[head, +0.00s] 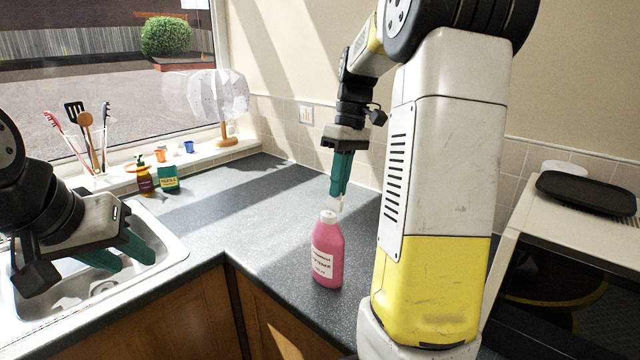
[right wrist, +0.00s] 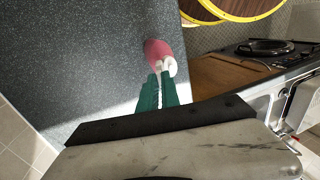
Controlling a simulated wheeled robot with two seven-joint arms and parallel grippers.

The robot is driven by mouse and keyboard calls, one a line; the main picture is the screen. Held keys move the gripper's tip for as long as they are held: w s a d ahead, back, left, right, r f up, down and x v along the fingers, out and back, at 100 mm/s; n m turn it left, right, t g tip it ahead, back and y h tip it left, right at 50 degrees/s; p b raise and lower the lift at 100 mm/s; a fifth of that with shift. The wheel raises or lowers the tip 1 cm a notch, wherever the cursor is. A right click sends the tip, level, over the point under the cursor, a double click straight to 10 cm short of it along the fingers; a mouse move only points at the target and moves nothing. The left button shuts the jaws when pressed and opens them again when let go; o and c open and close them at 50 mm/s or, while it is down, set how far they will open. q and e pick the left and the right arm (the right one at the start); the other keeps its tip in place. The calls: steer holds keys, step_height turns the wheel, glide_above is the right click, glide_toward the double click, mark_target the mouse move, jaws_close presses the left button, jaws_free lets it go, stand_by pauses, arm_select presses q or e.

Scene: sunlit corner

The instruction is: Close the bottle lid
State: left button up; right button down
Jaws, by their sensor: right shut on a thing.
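A pink bottle (head: 328,258) with a white label stands upright on the dark worktop. Its white top (head: 327,216) also shows in the right wrist view (right wrist: 169,67). My right gripper (head: 338,192) points down just above the bottle. Its green fingers are shut on a small white lid (head: 336,204), held at the tips over the bottle's top. Whether the lid touches the top is hard to tell. The fingers partly hide the lid in the right wrist view. My left gripper (head: 137,262) is open and empty over the sink at the left.
A steel sink (head: 172,245) lies at the left. A small brown bottle (head: 145,183) and a green container (head: 168,180) stand behind it. Utensils, small cups and a lamp (head: 222,100) line the windowsill. A black tray (head: 585,192) lies at the right. The worktop behind the bottle is clear.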

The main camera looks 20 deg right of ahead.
mark_target(332, 208)
steer(key=shift+s+a+r+t+h, duration=0.1)
steer(key=shift+s+a+t+h, duration=0.1)
steer(key=shift+a+t+h, duration=0.25)
steer(key=shift+s+a+r+t+h, duration=0.15)
steer(key=shift+s+a+h, duration=0.1)
steer(key=shift+h, duration=0.4)
steer(key=shift+s+a+f+t+h, duration=0.1)
steer(key=shift+s+a+t+h, duration=0.2)
steer(key=shift+a+t+h, duration=0.6)
steer(key=h, duration=0.1)
steer(key=a+t+h, duration=0.1)
steer(key=h, duration=0.1)
steer(key=s+f+h, duration=0.1)
steer(key=shift+a+t, duration=0.3)
steer(key=shift+t, duration=0.1)
steer(key=shift+s+a+f+t+h, duration=0.35)
steer(key=shift+f+t+h, duration=0.5)
steer(key=shift+h, duration=0.8)
steer(key=shift+s+a+f+t+h, duration=0.2)
steer(key=shift+a+f+t+h, duration=0.5)
steer(key=shift+h, duration=0.9)
steer(key=shift+s+a+f+t+h, duration=0.25)
steer(key=shift+f+t+h, duration=0.55)
steer(key=shift+t+h, duration=0.6)
steer(key=shift+f+h, duration=0.1)
steer(key=shift+h, duration=0.25)
steer(key=c, duration=1.6)
jaws_free()
steer(key=shift+o, duration=0.2)
